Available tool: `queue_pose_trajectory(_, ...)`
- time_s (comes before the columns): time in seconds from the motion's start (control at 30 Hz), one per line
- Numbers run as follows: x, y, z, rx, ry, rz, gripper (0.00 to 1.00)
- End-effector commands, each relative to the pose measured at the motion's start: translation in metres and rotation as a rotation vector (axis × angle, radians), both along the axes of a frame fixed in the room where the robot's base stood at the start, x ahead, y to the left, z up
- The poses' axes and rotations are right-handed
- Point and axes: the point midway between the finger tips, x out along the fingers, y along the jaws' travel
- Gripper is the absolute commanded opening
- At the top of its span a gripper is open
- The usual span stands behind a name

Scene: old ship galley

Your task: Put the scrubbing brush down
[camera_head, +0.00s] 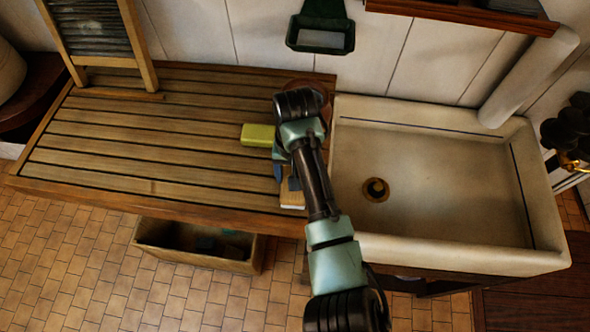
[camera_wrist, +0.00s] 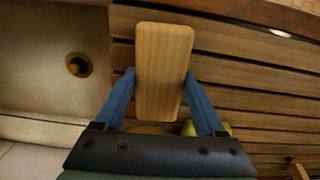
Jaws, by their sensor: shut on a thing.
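The scrubbing brush is a pale wooden block (camera_wrist: 163,70), seen from its flat back in the wrist view. My gripper (camera_wrist: 158,82) is shut on it, with one blue finger against each long side. In the head view the brush (camera_head: 292,201) shows partly behind my arm, with a pale lower edge. My gripper (camera_head: 284,176) holds it over the slatted wooden draining board (camera_head: 150,140), near the board's front right end beside the sink. I cannot tell whether the brush touches the slats. Its bristles are mostly hidden.
A yellow-green block (camera_head: 257,135) lies on the board just left of my gripper. A reddish-brown round thing (camera_head: 318,88) is partly hidden behind my arm. The sink (camera_head: 440,190) is to the right. A washboard (camera_head: 95,40) stands at the back left. The board's left and middle are clear.

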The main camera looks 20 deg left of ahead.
Motion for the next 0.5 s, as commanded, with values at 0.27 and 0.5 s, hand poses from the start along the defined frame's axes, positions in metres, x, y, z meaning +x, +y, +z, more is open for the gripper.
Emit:
queue_pose_trajectory(0.27,0.0002,0.0002,-0.0018,0.0,-0.001,0.001,0.0)
queue_pose_trajectory(0.5,0.0,0.0001,-0.003,0.0,0.0,0.001,1.0)
